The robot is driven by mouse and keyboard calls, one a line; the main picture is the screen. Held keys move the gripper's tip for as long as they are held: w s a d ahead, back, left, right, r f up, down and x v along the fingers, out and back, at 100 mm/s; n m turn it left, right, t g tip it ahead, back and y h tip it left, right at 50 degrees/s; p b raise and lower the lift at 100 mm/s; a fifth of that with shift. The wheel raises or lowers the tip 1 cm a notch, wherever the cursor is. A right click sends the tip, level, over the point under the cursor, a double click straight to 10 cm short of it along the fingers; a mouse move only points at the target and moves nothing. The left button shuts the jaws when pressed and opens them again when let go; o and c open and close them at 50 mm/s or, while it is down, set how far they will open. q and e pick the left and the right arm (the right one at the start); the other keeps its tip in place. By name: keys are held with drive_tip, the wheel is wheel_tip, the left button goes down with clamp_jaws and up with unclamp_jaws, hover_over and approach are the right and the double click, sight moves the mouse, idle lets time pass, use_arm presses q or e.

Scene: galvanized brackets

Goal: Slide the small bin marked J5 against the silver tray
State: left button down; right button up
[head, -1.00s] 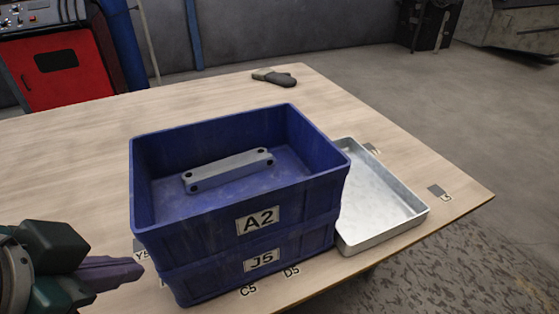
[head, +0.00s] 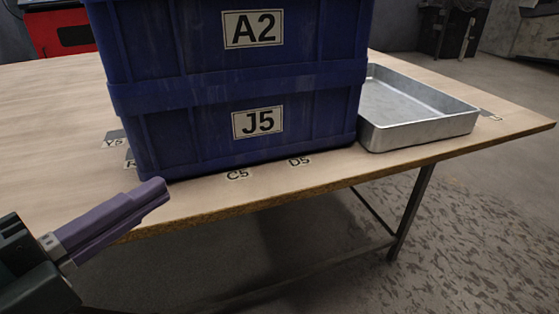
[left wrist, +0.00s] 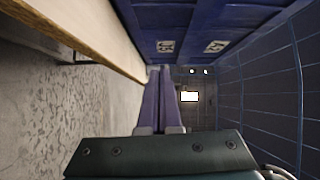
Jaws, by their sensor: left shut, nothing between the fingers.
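The blue bin marked J5 (head: 200,128) stands on the wooden table near its front edge. A second blue bin marked A2 (head: 180,50) is stacked on it. The silver tray (head: 425,127) lies just right of J5; the bin hides part of its left side, and I cannot tell whether they touch. My left gripper (head: 160,187) has its purple fingers shut and empty, in front of J5's lower left corner, seemingly apart from it. In the left wrist view the fingers (left wrist: 160,72) point along the labelled side of J5 (left wrist: 153,20) and A2 (left wrist: 240,18). My right gripper is out of view.
The table (head: 60,100) is clear at the left. Its front edge (head: 270,195) runs close to the bins.

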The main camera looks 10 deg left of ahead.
use_arm(q)
wheel_tip(320, 180, down, 2)
drive_tip(key=d+m+h, duration=0.1)
drive_tip(key=m+h, duration=0.1)
drive_tip(key=b, duration=0.1)
approach(253, 143)
drive_tip(key=d, duration=0.1)
drive_tip(key=w+d, duration=0.1)
drive_tip(key=d, duration=0.2)
drive_tip(key=shift+w+r, duration=0.25)
drive_tip(key=shift+r, duration=0.05)
drive_tip(key=w, duration=0.1)
drive_tip(key=w+a+b, duration=0.1)
drive_tip(key=w, duration=0.1)
drive_tip(key=shift+a, duration=0.1)
drive_tip(key=shift+w+a, duration=0.1)
drive_tip(key=shift+w, duration=0.1)
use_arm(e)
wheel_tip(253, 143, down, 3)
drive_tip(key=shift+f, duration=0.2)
use_arm(q)
drive_tip(key=shift+w, duration=0.1)
